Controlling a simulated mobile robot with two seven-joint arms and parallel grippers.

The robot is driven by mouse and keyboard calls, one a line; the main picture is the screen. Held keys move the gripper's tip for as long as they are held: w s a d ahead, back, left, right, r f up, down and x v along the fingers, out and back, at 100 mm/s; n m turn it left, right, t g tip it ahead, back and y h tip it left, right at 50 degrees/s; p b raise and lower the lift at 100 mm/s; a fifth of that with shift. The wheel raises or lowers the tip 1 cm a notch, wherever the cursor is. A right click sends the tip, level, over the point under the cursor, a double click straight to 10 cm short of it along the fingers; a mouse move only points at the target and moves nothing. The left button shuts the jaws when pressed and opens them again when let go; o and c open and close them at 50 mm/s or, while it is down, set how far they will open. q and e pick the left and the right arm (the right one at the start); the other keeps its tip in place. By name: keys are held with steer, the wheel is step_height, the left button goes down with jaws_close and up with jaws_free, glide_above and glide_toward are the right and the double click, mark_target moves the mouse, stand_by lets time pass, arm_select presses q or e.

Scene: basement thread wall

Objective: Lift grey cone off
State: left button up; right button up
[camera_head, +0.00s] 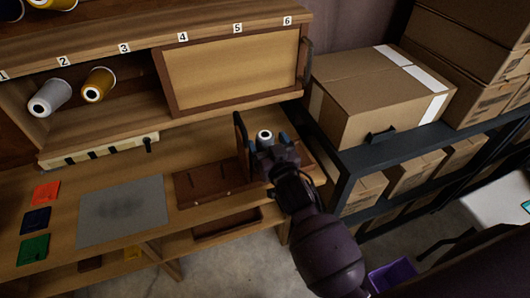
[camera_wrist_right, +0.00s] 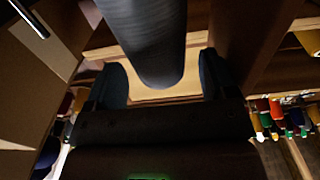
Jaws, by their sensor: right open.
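A grey cone (camera_wrist_right: 150,40) fills the upper middle of the right wrist view, between the two fingers of my right gripper (camera_wrist_right: 162,80). The fingers are apart, with gaps visible beside the cone. In the head view, the pale top of a cone (camera_head: 264,135) shows between the fingertips of my right gripper (camera_head: 268,143), by a dark upright board on the workbench. The gripper hides the rest of this cone and what it stands on. Another grey cone (camera_head: 47,99) lies in the open cubby at the left. My left gripper is not in view.
A gold cone (camera_head: 98,85) lies beside that cubby cone. A brown wooden base (camera_head: 205,185) and grey mat (camera_head: 122,210) are on the bench (camera_head: 165,155). A cardboard box (camera_head: 370,85) sits on a dark rack at right. The bench between mat and cubbies is partly clear.

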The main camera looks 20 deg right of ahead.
steer(key=shift+w, duration=1.1)
steer(key=shift+c, duration=0.3)
steer(key=c, duration=1.3)
steer(key=shift+o, duration=0.2)
steer(key=shift+r, duration=0.55)
step_height(320, 180, up, 19)
steer(key=p, duration=0.4)
